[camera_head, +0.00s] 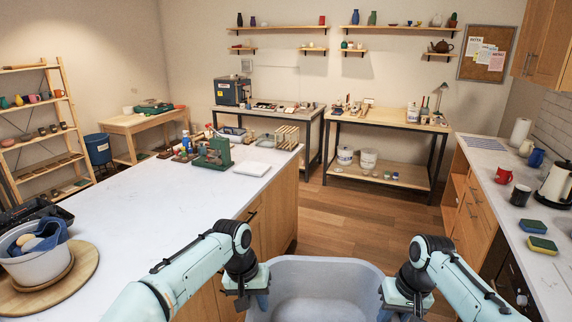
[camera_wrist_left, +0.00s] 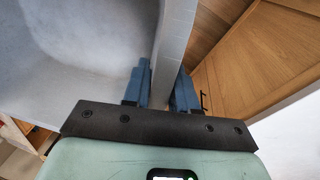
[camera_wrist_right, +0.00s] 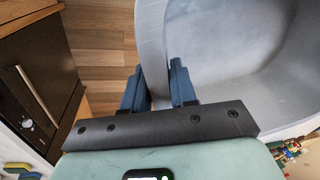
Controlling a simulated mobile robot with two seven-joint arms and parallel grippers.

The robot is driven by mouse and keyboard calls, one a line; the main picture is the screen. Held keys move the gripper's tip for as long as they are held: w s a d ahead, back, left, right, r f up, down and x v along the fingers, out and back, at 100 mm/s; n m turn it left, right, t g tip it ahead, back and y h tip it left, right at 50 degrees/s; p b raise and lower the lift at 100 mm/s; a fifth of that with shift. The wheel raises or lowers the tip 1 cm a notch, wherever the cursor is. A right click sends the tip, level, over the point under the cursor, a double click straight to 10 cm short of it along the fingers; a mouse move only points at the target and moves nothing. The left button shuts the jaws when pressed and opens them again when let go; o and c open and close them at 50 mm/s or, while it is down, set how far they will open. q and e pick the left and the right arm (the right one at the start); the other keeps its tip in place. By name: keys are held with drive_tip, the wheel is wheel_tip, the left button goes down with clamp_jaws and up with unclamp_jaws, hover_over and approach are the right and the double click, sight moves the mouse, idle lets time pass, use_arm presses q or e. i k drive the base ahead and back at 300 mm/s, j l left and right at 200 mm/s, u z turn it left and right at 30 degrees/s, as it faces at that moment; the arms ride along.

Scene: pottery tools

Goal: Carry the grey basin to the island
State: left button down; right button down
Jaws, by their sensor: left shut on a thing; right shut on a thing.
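The grey basin (camera_head: 318,285) is at the bottom middle of the head view, between my two arms. My left gripper (camera_head: 258,296) is shut on its left wall; the left wrist view shows the blue fingers (camera_wrist_left: 162,88) on both sides of the wall. My right gripper (camera_head: 388,299) is shut on its right wall, and the right wrist view shows the fingers (camera_wrist_right: 158,88) on either side of it. The inside of the basin that shows looks empty. The island (camera_head: 175,205), with a white top and wooden sides, stands to the left of the basin.
On the island are a white bowl with a blue cloth (camera_head: 35,252) on a round board, a green device (camera_head: 214,153) and a white tray (camera_head: 252,168). The island's middle top is clear. A counter (camera_head: 500,215) stands on the right. Wooden floor (camera_head: 340,215) is free ahead.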

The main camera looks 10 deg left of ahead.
sight(201, 207)
drive_tip(key=i+u, duration=0.1)
drive_tip(key=i, duration=0.75)
drive_tip(key=i+z, duration=0.1)
drive_tip(key=i, duration=0.8)
drive_tip(key=i+u, duration=0.25)
drive_tip(key=i+l+u, duration=0.1)
drive_tip(key=i+u, duration=0.15)
drive_tip(key=i, duration=0.15)
drive_tip(key=i+j+u, duration=0.1)
drive_tip(key=u, duration=0.3)
drive_tip(key=i+u, duration=0.55)
drive_tip(key=u, duration=0.2)
drive_tip(key=i+l+u, duration=0.1)
drive_tip(key=u, duration=0.25)
drive_tip(key=i+u, duration=0.1)
drive_tip(key=u, duration=0.3)
